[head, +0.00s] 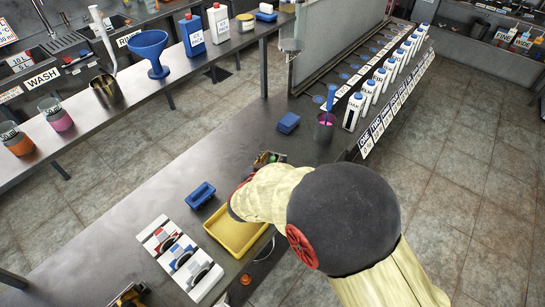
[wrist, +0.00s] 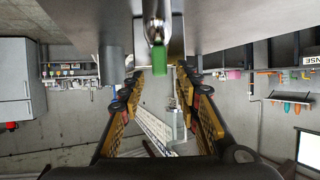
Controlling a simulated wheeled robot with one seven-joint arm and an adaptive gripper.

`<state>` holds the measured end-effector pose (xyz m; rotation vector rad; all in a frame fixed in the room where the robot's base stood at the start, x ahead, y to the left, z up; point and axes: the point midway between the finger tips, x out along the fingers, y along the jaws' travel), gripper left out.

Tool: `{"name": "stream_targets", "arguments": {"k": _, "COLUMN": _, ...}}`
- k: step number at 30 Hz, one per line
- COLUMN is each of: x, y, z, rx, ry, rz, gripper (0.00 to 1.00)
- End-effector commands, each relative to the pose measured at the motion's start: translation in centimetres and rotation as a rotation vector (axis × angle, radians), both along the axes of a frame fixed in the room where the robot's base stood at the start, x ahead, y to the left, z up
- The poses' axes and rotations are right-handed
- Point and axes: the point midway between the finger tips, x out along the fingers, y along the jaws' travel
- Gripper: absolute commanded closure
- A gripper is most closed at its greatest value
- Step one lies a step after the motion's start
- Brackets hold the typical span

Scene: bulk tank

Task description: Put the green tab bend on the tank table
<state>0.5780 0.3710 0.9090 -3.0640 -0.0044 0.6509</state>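In the wrist view a shiny steel bend (wrist: 156,28) with a green tab (wrist: 154,71) at its end shows at top centre, in the gap between my two yellow-and-black fingers. My gripper (wrist: 157,82) is open, with a wide gap between its fingers. I see no finger touching the bend. In the head view my arm covers most of my gripper; its tip (head: 264,160) shows low over the middle bench (head: 215,165), with a small green patch beside it. No label marks which surface is the tank table.
Near my gripper on the bench are a yellow tray (head: 212,228), a blue tub (head: 200,194), a blue block (head: 289,122) and a cup with pink liquid (head: 324,128). A white rack (head: 160,234) stands in front. White bottles (head: 353,111) line the right edge. The bench's middle is mostly clear.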

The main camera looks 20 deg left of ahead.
Motion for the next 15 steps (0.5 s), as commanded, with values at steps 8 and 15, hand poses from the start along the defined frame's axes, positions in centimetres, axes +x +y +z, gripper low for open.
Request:
{"name": "stream_targets", "arguments": {"k": 8, "x": -5.4, "y": 0.1, "z": 2.8, "rx": 0.001, "ry": -0.002, "rz": 0.004, "gripper": 0.68}}
{"name": "stream_targets", "arguments": {"k": 15, "x": -8.4, "y": 0.0, "z": 4.0, "rx": 0.000, "ry": -0.001, "rz": 0.002, "gripper": 0.68}}
